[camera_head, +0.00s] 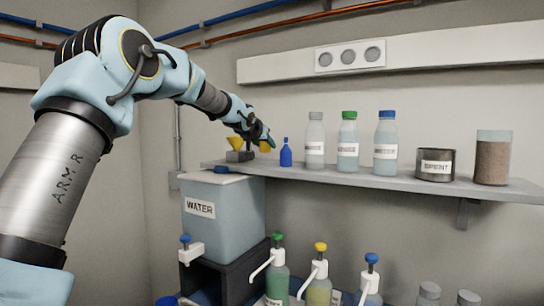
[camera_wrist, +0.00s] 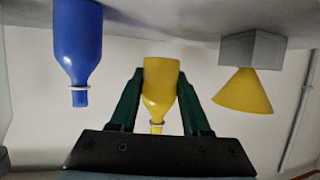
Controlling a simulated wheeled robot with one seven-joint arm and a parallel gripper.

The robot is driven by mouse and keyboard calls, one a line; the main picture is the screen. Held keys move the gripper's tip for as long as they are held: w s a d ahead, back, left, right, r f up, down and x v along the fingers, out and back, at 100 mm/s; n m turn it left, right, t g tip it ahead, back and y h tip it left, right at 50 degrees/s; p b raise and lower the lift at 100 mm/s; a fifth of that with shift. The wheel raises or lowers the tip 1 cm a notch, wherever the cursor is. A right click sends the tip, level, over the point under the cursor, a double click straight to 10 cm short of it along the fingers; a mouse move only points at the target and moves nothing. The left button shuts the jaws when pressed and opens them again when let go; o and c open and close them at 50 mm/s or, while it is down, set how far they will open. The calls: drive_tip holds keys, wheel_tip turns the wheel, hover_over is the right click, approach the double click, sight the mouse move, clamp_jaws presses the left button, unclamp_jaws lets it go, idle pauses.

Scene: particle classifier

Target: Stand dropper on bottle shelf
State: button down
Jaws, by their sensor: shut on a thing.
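The yellow dropper (camera_wrist: 160,78) is between the two dark green fingers of my gripper (camera_wrist: 161,95), which are shut on its sides. The wrist view is upside down, so the dropper's nozzle points down in that picture and the dropper is upright. In the head view my gripper (camera_head: 265,138) is at the left end of the bottle shelf (camera_head: 385,181), with a bit of the yellow dropper (camera_head: 265,147) showing below it. I cannot tell whether the dropper's base touches the shelf. A blue dropper (camera_head: 286,153) stands upright on the shelf just right of my gripper; it also shows in the wrist view (camera_wrist: 77,40).
A yellow funnel (camera_head: 236,142) on a grey block (camera_head: 240,156) stands left of my gripper. Capped bottles (camera_head: 314,140), a dark tin (camera_head: 435,164) and a brown-filled jar (camera_head: 493,160) stand further right. The water tank (camera_head: 225,220) is below the shelf's left end.

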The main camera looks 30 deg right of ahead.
sight(265, 164)
drive_tip(key=shift+f, duration=1.95)
drive_tip(key=shift+f, duration=0.15)
drive_tip(key=shift+c, duration=1.8)
unclamp_jaws()
